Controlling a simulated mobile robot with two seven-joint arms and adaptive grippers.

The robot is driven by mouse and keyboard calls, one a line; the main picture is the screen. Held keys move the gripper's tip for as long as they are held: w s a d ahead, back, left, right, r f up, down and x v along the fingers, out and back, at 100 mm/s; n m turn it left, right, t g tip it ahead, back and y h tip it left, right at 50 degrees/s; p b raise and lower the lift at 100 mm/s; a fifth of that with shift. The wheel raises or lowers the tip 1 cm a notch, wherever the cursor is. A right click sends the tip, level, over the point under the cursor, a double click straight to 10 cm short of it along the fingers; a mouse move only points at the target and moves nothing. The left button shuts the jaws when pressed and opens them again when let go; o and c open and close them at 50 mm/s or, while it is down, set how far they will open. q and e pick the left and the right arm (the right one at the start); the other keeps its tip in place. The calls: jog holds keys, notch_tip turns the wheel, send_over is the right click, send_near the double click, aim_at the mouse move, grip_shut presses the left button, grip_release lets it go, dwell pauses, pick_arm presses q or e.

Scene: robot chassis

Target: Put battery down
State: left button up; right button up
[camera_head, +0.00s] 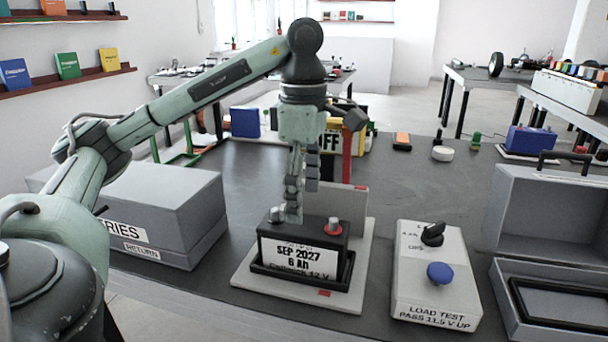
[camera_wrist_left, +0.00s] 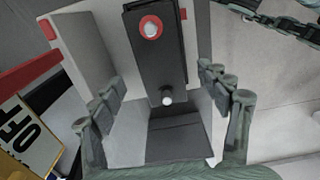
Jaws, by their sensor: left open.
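The battery (camera_head: 300,262) is a black block with a white label reading "SEP 2027 6 Ah". It sits upright in a black tray on a light grey base plate (camera_head: 262,292). It has a red terminal and a pale terminal on top. My left gripper (camera_head: 297,218) is above the battery with its fingers pointing down. In the left wrist view my left gripper (camera_wrist_left: 165,115) is open, its fingers spread on either side of the base plate area, and the battery (camera_wrist_left: 158,60) lies between and beyond them, apart from the fingers. My right gripper is not seen.
A load test box (camera_head: 437,275) with a black knob and blue button stands to the right. A grey box marked "RETURN" (camera_head: 165,205) stands to the left. An open grey case (camera_head: 550,225) is at the far right.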

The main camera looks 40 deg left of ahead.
aim_at(303, 225)
pick_arm(q)
jog(key=shift+r, duration=0.95)
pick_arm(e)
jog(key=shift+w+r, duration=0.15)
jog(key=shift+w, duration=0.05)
pick_arm(q)
jog(key=shift+f, duration=0.15)
jog(key=shift+f, duration=1.15)
notch_tip(303, 225, down, 4)
jog(key=shift+f+b, duration=0.1)
jog(key=shift+b, duration=0.9)
notch_tip(303, 225, down, 3)
jog(key=shift+f+b, duration=0.2)
jog(key=shift+b, duration=0.4)
jog(key=shift+f, duration=1)
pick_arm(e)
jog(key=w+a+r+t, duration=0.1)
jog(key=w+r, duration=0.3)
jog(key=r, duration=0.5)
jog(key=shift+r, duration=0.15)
pick_arm(q)
jog(key=shift+r, duration=0.1)
